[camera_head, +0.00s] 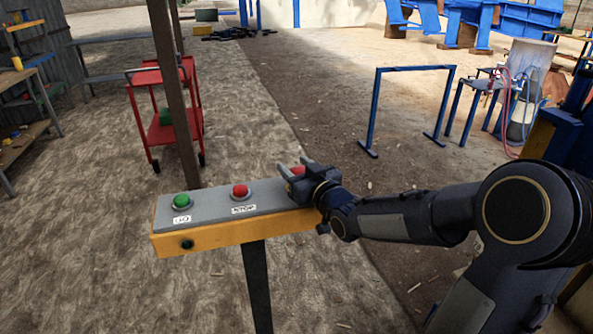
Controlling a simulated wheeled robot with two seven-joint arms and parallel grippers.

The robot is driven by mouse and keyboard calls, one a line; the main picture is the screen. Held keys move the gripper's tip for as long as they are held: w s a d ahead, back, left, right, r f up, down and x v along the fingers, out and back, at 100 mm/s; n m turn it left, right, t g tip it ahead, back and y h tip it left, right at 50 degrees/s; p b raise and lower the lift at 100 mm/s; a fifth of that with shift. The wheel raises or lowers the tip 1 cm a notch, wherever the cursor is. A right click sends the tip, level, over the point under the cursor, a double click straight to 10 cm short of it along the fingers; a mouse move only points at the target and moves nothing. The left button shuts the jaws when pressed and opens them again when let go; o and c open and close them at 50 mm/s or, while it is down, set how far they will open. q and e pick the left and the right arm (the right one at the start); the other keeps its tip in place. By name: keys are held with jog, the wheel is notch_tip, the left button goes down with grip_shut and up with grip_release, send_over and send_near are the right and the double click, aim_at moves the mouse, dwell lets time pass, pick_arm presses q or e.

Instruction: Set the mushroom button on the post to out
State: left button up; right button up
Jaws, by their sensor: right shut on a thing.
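A yellow control box with a grey top (215,212) stands on a dark post (257,285). A green button (181,200) sits at its left end and a red button (239,190) with a STOP label sits in the middle. The red mushroom button (297,170) is at the right end, partly hidden by my right gripper. My right gripper (294,168) reaches in from the right with its fingers around the red mushroom button, shut on it. Whether the button is in or out cannot be told. My left gripper is not in view.
A red cart (160,120) and a brown pole (170,90) stand behind the box at the left. A blue frame (412,70) stands behind at the right. Shelves line the left edge. The ground around the post is mostly clear.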

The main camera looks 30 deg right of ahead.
jog(key=o, duration=1.4)
jog(key=shift+r, duration=0.25)
jog(key=shift+s, duration=0.15)
jog(key=s, duration=0.7)
jog(key=shift+s+d+b, duration=0.1)
jog(key=shift+s+b, duration=0.2)
jog(key=shift+b, duration=0.1)
jog(key=shift+s+g, duration=0.25)
jog(key=shift+g, duration=0.05)
jog(key=s+a+f+g+y+p, duration=0.1)
jog(key=s+a+f+g, duration=0.1)
jog(key=s+a+g, duration=0.2)
jog(key=s+a+f+m+g+y+p, duration=0.1)
jog(key=s+a+g, duration=0.3)
jog(key=s, duration=0.7)
jog(key=s+a+f+g+y+p, duration=0.1)
jog(key=s+a+f+g+p, duration=0.2)
jog(key=s, duration=0.4)
jog(key=shift+s+a+m+g, duration=0.35)
jog(key=shift+a+m+g, duration=0.05)
jog(key=shift+a, duration=0.1)
